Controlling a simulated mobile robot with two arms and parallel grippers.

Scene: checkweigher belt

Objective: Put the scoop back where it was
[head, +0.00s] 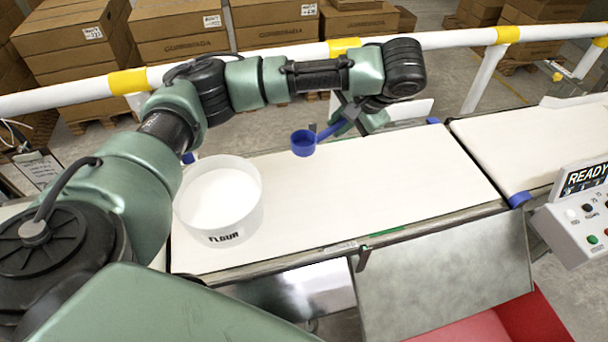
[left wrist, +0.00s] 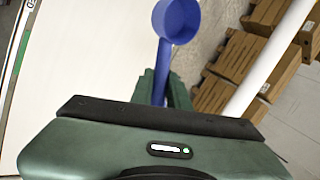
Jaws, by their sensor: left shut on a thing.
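A blue scoop (head: 303,143) is held in my left gripper (head: 349,116) by its handle, above the far edge of the white belt (head: 390,180). In the left wrist view the scoop (left wrist: 177,20) points away from the gripper (left wrist: 161,88), its handle between the fingers. A round white tub labelled FLOUR (head: 222,236) stands on the belt's left end, to the left of the scoop, with white flour inside. My right gripper is not in view.
A yellow-banded white rail (head: 455,40) runs behind the belt, with stacked cartons (head: 180,28) beyond. A control box reading READY (head: 580,215) stands at the right. A metal plate (head: 445,280) and a red bin (head: 540,315) are in front. The belt's middle is clear.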

